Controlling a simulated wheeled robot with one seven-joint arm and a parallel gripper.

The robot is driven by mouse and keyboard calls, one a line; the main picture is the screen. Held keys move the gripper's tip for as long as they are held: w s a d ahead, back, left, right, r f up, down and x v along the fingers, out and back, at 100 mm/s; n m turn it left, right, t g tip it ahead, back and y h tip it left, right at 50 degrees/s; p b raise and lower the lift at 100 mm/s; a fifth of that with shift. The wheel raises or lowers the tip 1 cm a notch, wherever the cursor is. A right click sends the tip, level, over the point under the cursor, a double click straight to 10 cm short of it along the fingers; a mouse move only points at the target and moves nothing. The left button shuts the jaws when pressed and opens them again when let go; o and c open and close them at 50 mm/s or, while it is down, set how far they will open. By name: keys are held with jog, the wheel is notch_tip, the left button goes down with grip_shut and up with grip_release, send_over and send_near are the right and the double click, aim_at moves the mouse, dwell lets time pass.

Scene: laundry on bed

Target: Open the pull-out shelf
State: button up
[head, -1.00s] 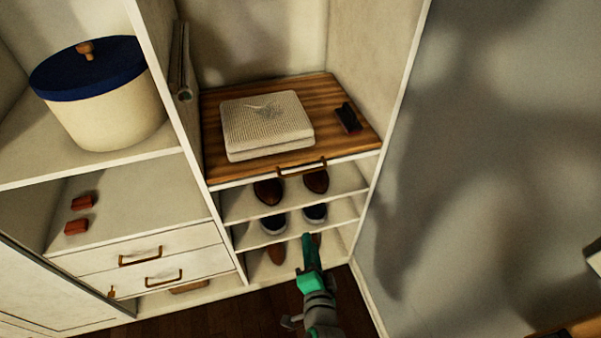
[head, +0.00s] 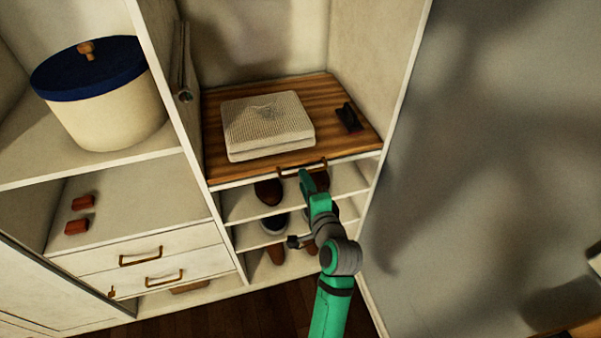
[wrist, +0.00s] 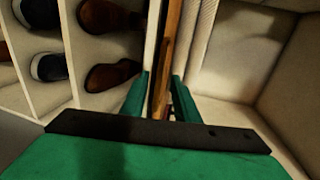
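The pull-out shelf (head: 225,118) is a striped wooden board with a white front edge and a brass-brown bar handle (head: 302,168). It sits in the right-hand closet bay. My green gripper (head: 308,180) is at the handle, toward its right half, and covers part of it. In the wrist view my gripper (wrist: 158,95) has its two green fingers apart, with the brown handle bar (wrist: 163,90) showing in the gap between them. I cannot tell whether either finger touches the bar.
A folded beige knit (head: 268,125) and a small black item (head: 348,117) lie on the shelf. Shoes (head: 268,192) stand on white racks below. Closet walls bound both sides; a grey wall (head: 480,150) is at right. Drawers (head: 140,257) are at lower left.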

jog(key=x, duration=0.5)
jog(key=shift+a, duration=0.2)
jog(key=shift+d, duration=0.15)
grip_shut()
